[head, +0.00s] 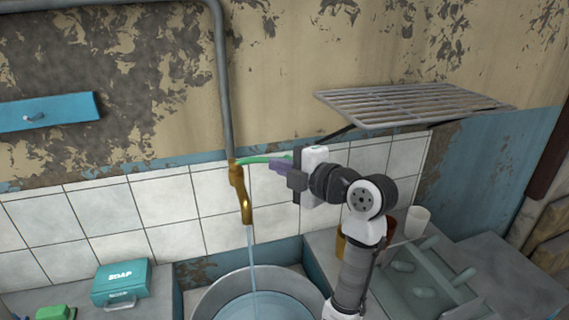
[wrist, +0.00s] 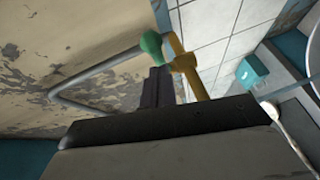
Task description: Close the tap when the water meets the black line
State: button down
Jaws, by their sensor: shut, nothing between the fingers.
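Water (head: 252,262) runs from the spout into a round metal pot (head: 208,297), where bluish water (head: 268,307) shows. I cannot make out a black line; the pot's lower part is out of frame. My gripper is shut and empty, close to the handle's end; I cannot tell if they touch. In the wrist view, the fingers (wrist: 158,84) lie just below the green handle (wrist: 151,44), left of the tap (wrist: 184,62).
A wire rack (head: 410,105) juts from the wall above my arm. A teal soap box (head: 120,283) and a green item (head: 56,312) sit left of the pot. Cups, including a white one (head: 417,222), and a grey dish rack (head: 428,280) stand to the right.

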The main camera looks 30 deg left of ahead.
jog(key=shift+w+a, duration=0.1)
jog(key=shift+w, duration=0.05)
jog(key=shift+f, duration=0.1)
jog(key=w+n+g+b, duration=0.1)
jog(key=b, duration=0.1)
jog(key=w+a+n+g+b, duration=0.1)
jog(key=w+g+b, duration=0.1)
jog(key=b, duration=0.1)
jog(key=shift+w, duration=0.1)
dwell(0.3)
dwell(0.4)
